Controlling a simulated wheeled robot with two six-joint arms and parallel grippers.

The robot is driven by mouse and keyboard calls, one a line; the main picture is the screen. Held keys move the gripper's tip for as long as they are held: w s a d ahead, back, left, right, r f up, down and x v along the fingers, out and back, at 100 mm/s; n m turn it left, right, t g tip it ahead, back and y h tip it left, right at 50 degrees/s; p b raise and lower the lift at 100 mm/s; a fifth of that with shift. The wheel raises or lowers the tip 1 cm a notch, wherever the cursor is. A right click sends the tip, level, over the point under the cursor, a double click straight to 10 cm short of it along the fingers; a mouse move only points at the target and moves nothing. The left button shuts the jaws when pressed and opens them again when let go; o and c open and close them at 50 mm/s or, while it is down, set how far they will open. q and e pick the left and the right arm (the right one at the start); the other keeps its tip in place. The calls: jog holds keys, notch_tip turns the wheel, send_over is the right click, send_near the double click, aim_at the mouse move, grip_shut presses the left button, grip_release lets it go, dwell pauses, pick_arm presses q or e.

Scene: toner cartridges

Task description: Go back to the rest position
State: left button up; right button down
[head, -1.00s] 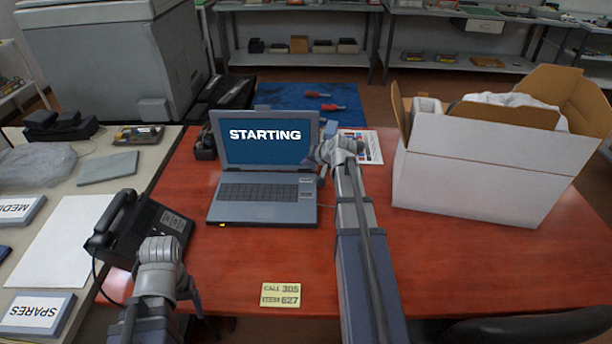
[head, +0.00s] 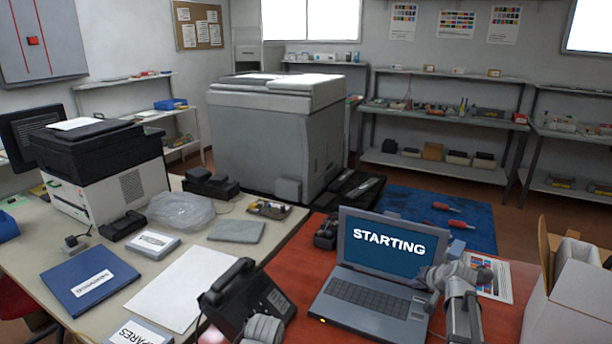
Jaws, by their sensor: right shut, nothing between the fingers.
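My right arm comes up from the bottom right. Its gripper (head: 428,279) is shut and empty, in front of the lower right corner of the laptop (head: 368,290) screen in the head view. I cannot tell whether it touches the laptop. The laptop stands open and reads STARTING. A rounded grey part of my left arm (head: 262,331) shows at the bottom edge, in front of the black desk phone (head: 246,300). My left gripper itself does not show.
The red table (head: 295,262) holds a white open carton (head: 572,305) at the right. The pale table at left bears a printer (head: 100,165), a blue binder (head: 88,282), a white sheet (head: 185,288) and a clear bag (head: 181,211). A large grey copier (head: 265,140) stands behind.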

jog(key=s+a+n, duration=0.1)
jog(key=a, duration=0.3)
jog(key=s+a+n+g+p, duration=0.1)
jog(key=a, duration=0.3)
jog(key=s+a+g+y+p, duration=0.1)
jog(key=a, duration=0.3)
jog(key=shift+s+a+n, duration=0.1)
jog(key=shift+s+n, duration=0.1)
jog(key=shift+n, duration=0.2)
jog(key=s+a+r+n+g+h+p, duration=0.2)
jog(key=s+a+n+g+p, duration=0.3)
jog(key=s+a, duration=1.6)
jog(key=s+n+g+h, duration=0.1)
jog(key=n+g, duration=0.1)
jog(key=n, duration=0.1)
jog(key=shift+s+r+h, duration=0.15)
jog(key=shift+s+h, duration=0.1)
jog(key=shift+h, duration=0.05)
